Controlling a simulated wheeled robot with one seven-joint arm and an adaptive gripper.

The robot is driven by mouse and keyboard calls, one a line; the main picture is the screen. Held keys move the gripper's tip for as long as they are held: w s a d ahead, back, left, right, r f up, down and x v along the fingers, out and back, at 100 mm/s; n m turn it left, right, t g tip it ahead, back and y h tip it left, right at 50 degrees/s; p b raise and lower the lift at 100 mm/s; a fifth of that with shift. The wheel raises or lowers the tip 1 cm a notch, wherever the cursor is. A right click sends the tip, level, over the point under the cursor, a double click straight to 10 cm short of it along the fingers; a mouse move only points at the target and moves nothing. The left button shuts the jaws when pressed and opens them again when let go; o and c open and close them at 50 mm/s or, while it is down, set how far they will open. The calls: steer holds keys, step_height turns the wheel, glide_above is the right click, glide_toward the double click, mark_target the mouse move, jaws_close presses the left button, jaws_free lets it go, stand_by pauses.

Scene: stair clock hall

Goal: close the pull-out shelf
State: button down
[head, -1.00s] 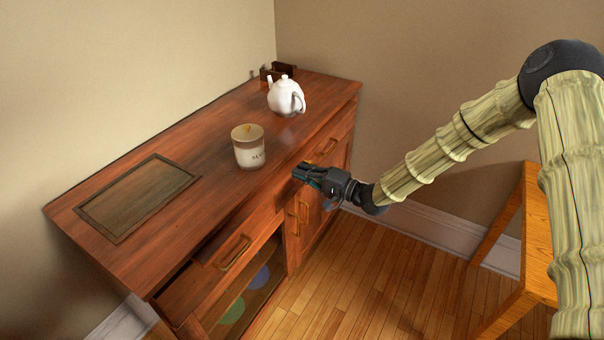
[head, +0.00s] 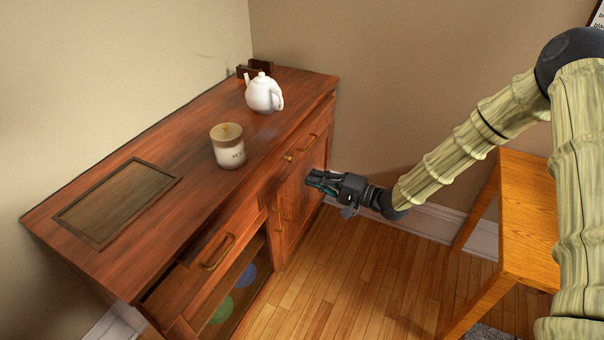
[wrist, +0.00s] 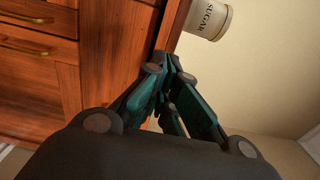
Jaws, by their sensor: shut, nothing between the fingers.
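The reddish-brown wooden cabinet (head: 110,260) stands along the wall. I cannot make out a pull-out shelf clearly as a separate board. A small brass knob (head: 288,157) shows just under the cabinet top, beside the right drawer's handle (head: 308,143). My gripper (head: 310,180) is shut and empty, in front of the cabinet's right side, below the top edge. I cannot tell if it touches. In the wrist view the closed fingers (wrist: 170,75) lie before the cabinet front.
On the top are a sugar canister (head: 228,148), a white teapot (head: 263,94), a dark wooden holder (head: 255,70) and a framed panel (head: 115,200). A wooden table (head: 525,215) stands at the right. The floor (head: 355,265) between is clear.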

steer(key=v, duration=0.3)
steer(key=c, duration=1.6)
jaws_free()
steer(key=shift+d, duration=0.25)
steer(key=shift+o, duration=1.3)
steer(key=shift+n, duration=0.6)
steer(key=w+a+n+p, duration=0.4)
steer(key=w+a+n, duration=0.4)
steer(key=n, duration=0.8)
steer(key=shift+w+a+n+p, duration=0.3)
steer(key=shift+w+n, duration=0.1)
steer(key=shift+w, duration=0.35)
jaws_close()
